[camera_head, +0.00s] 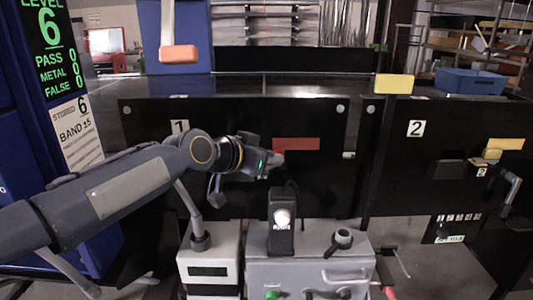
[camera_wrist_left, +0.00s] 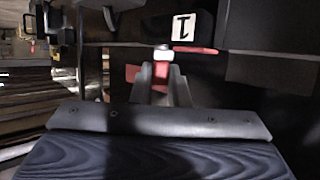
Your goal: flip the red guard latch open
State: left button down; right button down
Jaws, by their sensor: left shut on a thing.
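The left arm reaches in from the left in the head view, and my left gripper (camera_head: 277,160) is at the black panel marked 1, just below a flat red plate (camera_head: 296,143). In the left wrist view my left gripper (camera_wrist_left: 162,75) has its two fingers on either side of a red piece (camera_wrist_left: 161,70), which I take for the guard latch, and is shut on it. A pale block (camera_wrist_left: 163,54) sits just beyond the fingertips. More red shows to both sides of the fingers. In the head view the gripper hides the latch. My right gripper is not in view.
A grey box with a knob (camera_head: 343,238) and a black upright unit (camera_head: 282,220) stand below the gripper. A white box (camera_head: 209,262) is beside it. Panel 2, with a lever (camera_head: 511,187), is at the right. A blue bin (camera_head: 470,81) sits behind.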

pick_arm(q)
jog(key=shift+s+d+n+t+y+b, duration=0.2)
jog(key=shift+d+n+t+y+b, duration=0.3)
jog(key=shift+n+y+b, duration=1.05)
jog(key=shift+s+d+n+t+y+b, duration=0.15)
jog(key=shift+d+n+t+y+b, duration=0.35)
jog(key=shift+n+y+b, duration=0.95)
jog(key=shift+s+d+n+t+y+b, duration=0.25)
jog(key=shift+n+t+y+b, duration=0.45)
jog(key=shift+n+y+b, duration=0.85)
jog(key=shift+f+b, duration=0.1)
jog(key=shift+b, duration=0.3)
jog(key=c, duration=1.7)
grip_release()
jog(key=shift+w, duration=0.1)
jog(key=b+v, duration=0.1)
jog(key=v, duration=0.7)
jog(key=shift+d, duration=0.15)
